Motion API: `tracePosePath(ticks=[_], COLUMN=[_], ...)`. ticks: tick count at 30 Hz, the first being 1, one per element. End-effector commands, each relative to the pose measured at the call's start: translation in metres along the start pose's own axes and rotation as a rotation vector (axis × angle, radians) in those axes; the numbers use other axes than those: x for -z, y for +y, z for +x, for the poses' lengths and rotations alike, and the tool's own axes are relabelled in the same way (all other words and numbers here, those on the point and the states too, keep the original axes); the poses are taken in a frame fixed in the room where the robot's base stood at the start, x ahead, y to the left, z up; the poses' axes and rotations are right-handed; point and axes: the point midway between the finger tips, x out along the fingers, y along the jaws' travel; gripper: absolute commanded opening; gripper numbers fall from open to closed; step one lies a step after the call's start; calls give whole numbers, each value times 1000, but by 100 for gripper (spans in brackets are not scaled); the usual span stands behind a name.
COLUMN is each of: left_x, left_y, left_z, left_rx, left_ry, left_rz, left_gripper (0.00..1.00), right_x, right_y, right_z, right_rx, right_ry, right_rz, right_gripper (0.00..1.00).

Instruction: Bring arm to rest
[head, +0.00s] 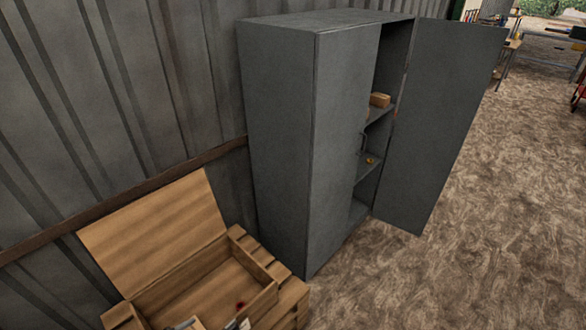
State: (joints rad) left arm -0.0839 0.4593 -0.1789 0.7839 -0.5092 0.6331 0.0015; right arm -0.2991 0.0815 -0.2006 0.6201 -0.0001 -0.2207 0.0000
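Neither of my arms nor grippers shows clearly in the head view. A grey metal cabinet (276,130) stands against the corrugated wall. Its right door (448,120) is swung wide open and its left door (345,150) is closed. A small tan box (380,100) sits on an upper shelf, and a small orange-brown item (370,160) lies on a lower shelf. A wooden crate (262,272) with its lid (155,235) raised is at the bottom left. Small items, one of them red, lie inside it, partly cut off by the frame edge.
The corrugated wall (90,90) runs along the left side. The brown patterned floor (480,230) is clear to the right of the cabinet. A workbench with tools (512,45) stands far off at the top right, and a red object (579,95) is at the right edge.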

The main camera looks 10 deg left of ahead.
Motion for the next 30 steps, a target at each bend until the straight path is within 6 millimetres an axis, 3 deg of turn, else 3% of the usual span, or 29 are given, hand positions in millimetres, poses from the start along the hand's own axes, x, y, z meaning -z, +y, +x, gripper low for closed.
tracePosePath(ticks=[13, 20, 25, 30], left_x=[11, 32, 70, 114], left_y=[46, 78, 108, 131], left_z=[36, 46, 33, -9], left_rx=[-22, 14, 92, 183], left_ry=[-140, -268, -420, -583], left_rz=[68, 102, 92, 16], left_gripper=[59, 59, 59, 59], right_x=[8, 3, -5, -2], right_y=[1, 0, -3, -4], right_z=[0, 0, 0, 0], right_rx=[-2, 0, 4, 4], right_ry=[12, 6, -6, -2], right_rz=[0, 1, 2, 3], right_gripper=[100, 100, 100, 100])
